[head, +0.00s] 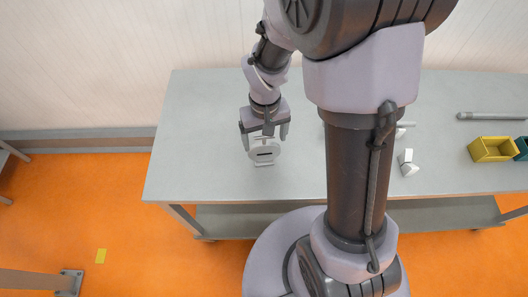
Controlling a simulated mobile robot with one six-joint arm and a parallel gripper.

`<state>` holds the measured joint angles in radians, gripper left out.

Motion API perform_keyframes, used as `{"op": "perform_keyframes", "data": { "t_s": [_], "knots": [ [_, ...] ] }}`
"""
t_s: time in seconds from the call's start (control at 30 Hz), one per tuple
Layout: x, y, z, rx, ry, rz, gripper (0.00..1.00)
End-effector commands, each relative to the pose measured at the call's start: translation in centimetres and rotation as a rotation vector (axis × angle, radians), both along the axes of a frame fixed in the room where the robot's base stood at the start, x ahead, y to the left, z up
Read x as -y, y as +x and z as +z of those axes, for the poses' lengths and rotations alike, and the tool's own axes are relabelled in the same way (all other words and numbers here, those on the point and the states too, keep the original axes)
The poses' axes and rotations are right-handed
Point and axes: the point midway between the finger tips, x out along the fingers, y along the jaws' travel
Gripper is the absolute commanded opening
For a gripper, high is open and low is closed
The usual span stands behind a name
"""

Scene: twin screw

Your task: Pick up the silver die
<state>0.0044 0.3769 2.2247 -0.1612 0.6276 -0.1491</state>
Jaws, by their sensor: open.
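The silver die (264,153), a pale round piece with a dark slot across its middle, stands on the grey table (205,120) left of centre. My gripper (264,137) points down just above and behind it in the head view. Its two fingers are spread apart, one toward each side of the die's top. I cannot tell from this view whether the fingers touch the die.
A white and grey angular piece (407,162) lies on the table right of my arm. A yellow bin (492,150) and a teal bin (523,148) stand at the right. A grey rod (490,116) lies behind them. The table's left part is clear.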

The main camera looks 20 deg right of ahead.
Motion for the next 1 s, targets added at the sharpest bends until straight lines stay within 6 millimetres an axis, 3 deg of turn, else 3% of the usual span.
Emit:
{"op": "perform_keyframes", "data": {
  "t_s": [0.1,0.3,0.73,1.0],
  "knots": [
    [-0.03,0.02,-1.35,0.0,0.0,0.001,0.84],
    [-0.04,0.05,-1.23,0.001,0.0,0.001,0.84],
    [-0.05,0.06,-1.21,0.001,0.0,0.001,0.0],
    [-0.05,0.08,-1.14,0.002,0.0,0.001,0.0]
  ]
}}
